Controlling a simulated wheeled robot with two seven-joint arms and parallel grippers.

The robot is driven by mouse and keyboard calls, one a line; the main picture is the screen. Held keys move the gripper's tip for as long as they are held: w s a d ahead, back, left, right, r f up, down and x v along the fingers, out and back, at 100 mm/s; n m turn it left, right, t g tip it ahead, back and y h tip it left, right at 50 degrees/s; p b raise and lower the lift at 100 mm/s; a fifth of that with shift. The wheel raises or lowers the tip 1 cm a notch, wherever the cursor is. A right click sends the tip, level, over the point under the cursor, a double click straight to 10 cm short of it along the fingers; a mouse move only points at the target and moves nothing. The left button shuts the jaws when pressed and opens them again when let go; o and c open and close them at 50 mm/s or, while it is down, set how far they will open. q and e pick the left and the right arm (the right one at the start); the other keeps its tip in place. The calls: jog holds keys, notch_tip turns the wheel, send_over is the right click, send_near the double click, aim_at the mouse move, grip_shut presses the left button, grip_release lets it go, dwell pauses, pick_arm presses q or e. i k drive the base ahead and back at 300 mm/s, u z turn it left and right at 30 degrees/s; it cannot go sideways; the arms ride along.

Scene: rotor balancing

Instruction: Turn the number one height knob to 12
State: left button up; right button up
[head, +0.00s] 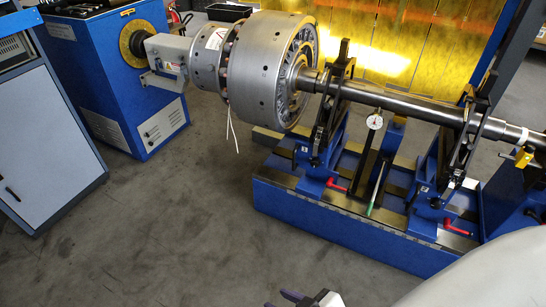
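The balancing machine's blue bed (340,218) carries two roller supports, a left one (328,125) and a right one (455,155), under a steel shaft (410,102). A red handle (335,185) sits low on the left support and another red handle (457,229) low on the right one. I cannot tell which part is the number one height knob, and no number setting is readable. My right gripper (282,298), apparently, shows only in part at the bottom edge, well below and apart from the bed. Its opening is unclear. My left gripper is out of view.
A large metal rotor (268,70) sits on the shaft, joined to a blue drive cabinet (118,75) at the left. A dial gauge (375,121) stands between the supports. A grey-blue console (40,140) is at far left. The floor in front is clear.

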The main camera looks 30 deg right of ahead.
aim_at(316, 162)
jog(key=u, duration=0.15)
jog(key=i, duration=0.85)
jog(key=z, duration=0.65)
jog(key=i, duration=0.4)
jog(key=z, duration=0.3)
